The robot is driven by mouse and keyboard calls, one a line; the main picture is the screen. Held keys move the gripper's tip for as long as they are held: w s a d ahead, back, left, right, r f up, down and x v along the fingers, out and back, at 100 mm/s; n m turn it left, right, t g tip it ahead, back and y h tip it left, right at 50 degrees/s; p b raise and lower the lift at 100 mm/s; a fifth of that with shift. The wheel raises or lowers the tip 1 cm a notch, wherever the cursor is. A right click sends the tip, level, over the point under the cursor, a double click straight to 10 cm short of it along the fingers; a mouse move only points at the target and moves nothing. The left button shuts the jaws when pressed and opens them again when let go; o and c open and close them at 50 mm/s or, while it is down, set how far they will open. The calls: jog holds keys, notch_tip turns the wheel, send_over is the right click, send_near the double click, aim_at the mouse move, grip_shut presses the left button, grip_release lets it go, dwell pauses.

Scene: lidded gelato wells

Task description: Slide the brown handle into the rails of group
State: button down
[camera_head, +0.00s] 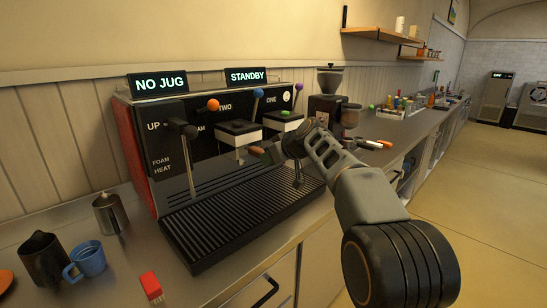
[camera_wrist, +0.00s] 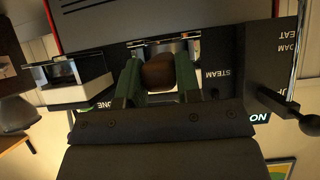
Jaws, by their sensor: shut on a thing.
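My gripper (camera_wrist: 158,80) is shut on the brown handle (camera_wrist: 158,72), whose rounded end shows between the two green fingers in the wrist view. In the head view a brown tip of the handle (camera_head: 256,150) shows left of my gripper (camera_head: 272,152), in front of the espresso machine. The group under TWO (camera_head: 239,130) is a black and white block just behind and above the tip. The group under ONE (camera_head: 284,119) is to its right, partly behind my arm. A metal fitting (camera_wrist: 165,44) shows beyond the handle in the wrist view. I cannot tell whether the handle touches any rails.
The ribbed drip tray (camera_head: 240,220) lies below my gripper. A steam wand with a black grip (camera_head: 190,131) hangs at the left. A grinder (camera_head: 327,105) and loose handles (camera_head: 382,143) are on the right.

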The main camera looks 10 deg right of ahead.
jog(key=shift+w+a+r, duration=0.15)
jog(key=shift+w, duration=0.05)
jog(key=c, duration=0.7)
grip_release()
jog(key=shift+c, duration=0.2)
jog(key=shift+f, duration=0.2)
jog(key=shift+s+d+f+b, duration=0.15)
jog(key=shift+s+d+b, duration=0.25)
jog(key=shift+b, duration=0.25)
jog(key=shift+s+d+r+b, duration=0.1)
jog(key=shift+s+d+b, duration=0.6)
jog(key=shift+s+b, duration=0.25)
jog(key=shift+s+d+r+b, duration=0.1)
jog(key=shift+s+d+b, duration=0.65)
jog(key=shift+s, duration=0.3)
